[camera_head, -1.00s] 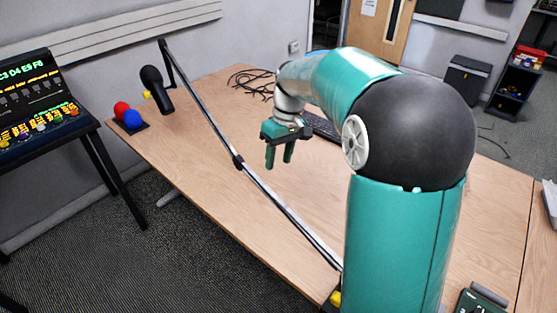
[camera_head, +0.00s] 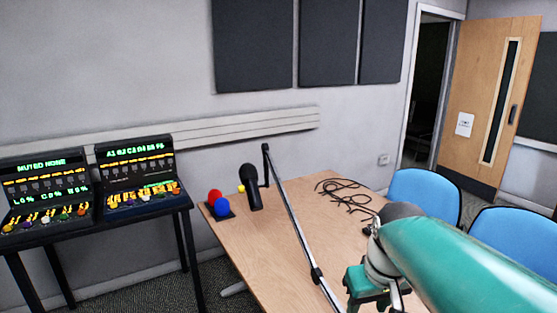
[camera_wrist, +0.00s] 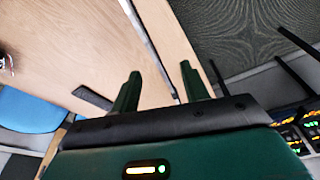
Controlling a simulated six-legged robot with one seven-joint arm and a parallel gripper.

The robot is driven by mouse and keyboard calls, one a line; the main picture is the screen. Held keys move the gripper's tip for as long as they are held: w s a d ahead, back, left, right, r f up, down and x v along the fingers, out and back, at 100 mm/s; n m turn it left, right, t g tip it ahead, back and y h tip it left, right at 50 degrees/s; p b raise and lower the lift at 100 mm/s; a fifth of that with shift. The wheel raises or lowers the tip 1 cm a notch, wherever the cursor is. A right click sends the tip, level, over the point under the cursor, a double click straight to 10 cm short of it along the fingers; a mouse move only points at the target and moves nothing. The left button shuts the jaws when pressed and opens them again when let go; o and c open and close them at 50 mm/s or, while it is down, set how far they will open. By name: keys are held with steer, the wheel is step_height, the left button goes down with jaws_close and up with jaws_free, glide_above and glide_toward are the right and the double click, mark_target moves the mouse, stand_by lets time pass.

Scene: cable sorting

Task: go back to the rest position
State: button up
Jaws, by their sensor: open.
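My gripper (camera_wrist: 158,88) shows in the wrist view with its two green fingers spread apart and nothing between them. In the head view my gripper (camera_head: 370,297) is at the bottom, above the wooden table (camera_head: 270,255), with its fingertips cut off by the frame edge. My green arm comes in from the lower right. The tabletop also fills the upper left of the wrist view (camera_wrist: 70,50).
A black microphone (camera_head: 250,188) on a jointed boom arm (camera_head: 292,218) crosses the table near my gripper. Black cables (camera_head: 345,192) lie at the back. Two lit consoles (camera_head: 140,180) are at left.

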steer(key=s+a+m+t, duration=0.1)
steer(key=s+m+t, duration=0.1)
steer(key=s, duration=0.8)
steer(key=shift+s+f+t, duration=0.25)
steer(key=shift+f+t, duration=0.2)
steer(key=shift+t, duration=0.05)
stand_by(1.6)
steer(key=shift+c, duration=1)
steer(key=shift+a, duration=0.1)
